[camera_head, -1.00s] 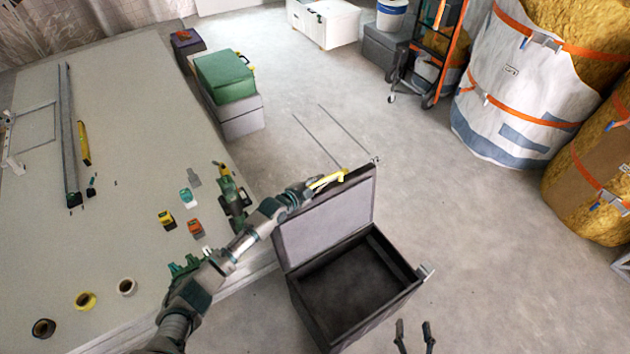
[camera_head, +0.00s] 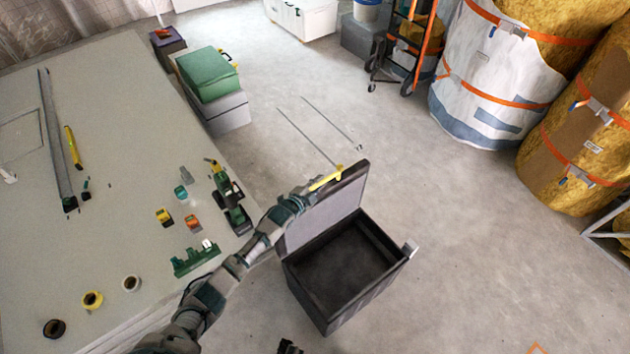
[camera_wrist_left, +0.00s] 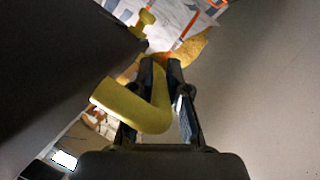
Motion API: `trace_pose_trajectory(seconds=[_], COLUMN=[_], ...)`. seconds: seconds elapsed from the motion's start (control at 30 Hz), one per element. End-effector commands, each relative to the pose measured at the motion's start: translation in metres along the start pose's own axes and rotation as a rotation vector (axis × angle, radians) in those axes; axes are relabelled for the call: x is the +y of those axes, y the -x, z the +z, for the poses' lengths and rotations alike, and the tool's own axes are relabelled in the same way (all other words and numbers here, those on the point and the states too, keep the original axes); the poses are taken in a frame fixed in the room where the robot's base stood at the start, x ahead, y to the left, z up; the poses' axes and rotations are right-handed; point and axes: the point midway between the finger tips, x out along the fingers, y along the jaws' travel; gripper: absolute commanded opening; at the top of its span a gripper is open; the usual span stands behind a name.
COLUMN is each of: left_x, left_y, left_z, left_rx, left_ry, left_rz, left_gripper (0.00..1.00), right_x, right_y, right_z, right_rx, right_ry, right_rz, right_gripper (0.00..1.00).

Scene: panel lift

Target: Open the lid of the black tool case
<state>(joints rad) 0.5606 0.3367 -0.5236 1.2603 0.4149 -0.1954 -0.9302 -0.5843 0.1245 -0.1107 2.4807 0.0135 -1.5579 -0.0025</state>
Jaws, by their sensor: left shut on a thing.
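The black tool case (camera_head: 365,292) stands on the floor beside the table. Its lid (camera_head: 325,218) is raised steeply, with the grey inner face showing, and the box inside looks dark and empty. A yellow handle (camera_head: 327,179) is at the lid's upper edge. My left gripper (camera_head: 309,190) is at this handle; in the left wrist view its fingers (camera_wrist_left: 161,70) are shut on the yellow handle (camera_wrist_left: 150,112). The dark lid fills the left of that view. A small dark part at the bottom edge of the head view may be my right gripper (camera_head: 290,347); its jaws cannot be made out.
The table (camera_head: 120,240) at left holds tape rolls, a drill (camera_head: 232,205) and small tools. A green case (camera_head: 208,74) lies on a grey box behind. Large insulation bags (camera_head: 495,75) stand at back right. The floor right of the case is clear.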

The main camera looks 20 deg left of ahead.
Motion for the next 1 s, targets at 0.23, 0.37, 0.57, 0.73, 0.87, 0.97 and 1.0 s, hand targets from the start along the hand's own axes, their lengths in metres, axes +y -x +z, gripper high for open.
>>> trace_pose_trajectory(seconds=[0.23, 0.37, 0.57, 0.73, 0.87, 0.97, 1.0], left_x=[-0.008, -0.007, -0.005, -0.004, -0.002, -0.001, -0.001], left_y=[-0.003, -0.002, 0.000, 0.001, 0.012, 0.029, 0.038], left_z=[-0.012, -0.010, -0.004, -0.001, -0.001, -0.001, -0.001], left_rx=[0.022, 0.019, 0.014, 0.010, 0.010, 0.010, 0.009], left_ry=[0.004, 0.003, 0.005, 0.005, 0.004, 0.004, 0.003], left_rz=[-0.017, -0.015, -0.011, -0.008, -0.006, -0.006, -0.006], left_gripper=[0.20, 0.27, 0.27, 0.27, 0.27, 0.27, 0.27], right_x=[0.001, -0.003, -0.003, -0.002, -0.003, -0.002, -0.002], right_y=[0.000, 0.000, 0.000, 0.000, 0.000, 0.000, 0.000], right_z=[0.000, -0.002, -0.002, -0.001, -0.001, -0.001, -0.001], right_rx=[0.001, 0.001, 0.001, 0.002, 0.002, 0.002, 0.002], right_ry=[0.000, 0.000, 0.000, 0.001, 0.001, 0.001, 0.001], right_rz=[0.002, 0.003, 0.003, 0.004, 0.004, 0.004, 0.004], right_gripper=[0.56, 0.56, 0.56, 0.56, 0.56, 0.56, 0.56])
